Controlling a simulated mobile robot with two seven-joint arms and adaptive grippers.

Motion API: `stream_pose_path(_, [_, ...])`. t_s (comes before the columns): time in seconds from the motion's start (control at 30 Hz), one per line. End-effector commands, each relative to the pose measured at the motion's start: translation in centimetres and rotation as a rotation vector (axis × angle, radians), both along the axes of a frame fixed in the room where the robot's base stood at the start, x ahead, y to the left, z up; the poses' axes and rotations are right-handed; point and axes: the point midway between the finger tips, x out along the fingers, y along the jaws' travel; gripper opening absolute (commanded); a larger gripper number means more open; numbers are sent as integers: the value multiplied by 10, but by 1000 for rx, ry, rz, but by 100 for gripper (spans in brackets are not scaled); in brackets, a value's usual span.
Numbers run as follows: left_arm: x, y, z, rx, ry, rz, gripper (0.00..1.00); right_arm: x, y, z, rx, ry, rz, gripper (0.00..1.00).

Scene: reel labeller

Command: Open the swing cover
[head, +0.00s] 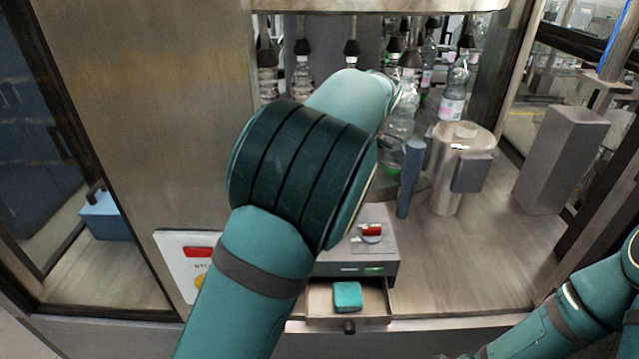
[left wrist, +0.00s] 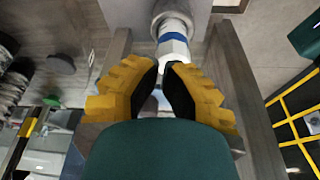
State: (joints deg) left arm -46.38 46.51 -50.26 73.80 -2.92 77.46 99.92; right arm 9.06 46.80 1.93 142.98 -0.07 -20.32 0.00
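I cannot single out the swing cover for certain. In the head view a dark blue-grey upright bar (head: 411,180) stands beside a metal cylinder (head: 447,187) with a grey block (head: 474,172) on its side. My left arm reaches across the middle and hides what lies behind it; its gripper is hidden there. In the left wrist view my left gripper (left wrist: 161,68) has its yellow, black-padded fingertips close together, with a narrow gap. A white and blue round part (left wrist: 174,46) lies just beyond the tips; contact is unclear. My right gripper is out of view.
A grey control box (head: 386,245) with a red switch sits above an open drawer (head: 375,303) holding a teal block (head: 347,296). Bottles (head: 454,90) stand at the back. A tall grey box (head: 558,160) stands right. The metal deck between cylinder and front edge is clear.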

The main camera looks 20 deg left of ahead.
Motion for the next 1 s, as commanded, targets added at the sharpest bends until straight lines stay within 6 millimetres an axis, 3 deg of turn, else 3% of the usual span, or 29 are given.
stream_pose_path(0.1, [-1, 7, -22, 1, 3, 1, 0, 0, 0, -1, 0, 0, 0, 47])
stream_pose_path(0.33, [-2, 37, -24, 0, 0, 1, 0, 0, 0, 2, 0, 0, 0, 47])
stream_pose_path(0.87, [-3, 46, -25, 0, -1, -2, 0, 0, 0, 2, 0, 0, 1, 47])
stream_pose_path(1.0, [-8, 62, -25, -3, -3, -25, 0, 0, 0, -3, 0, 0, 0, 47])
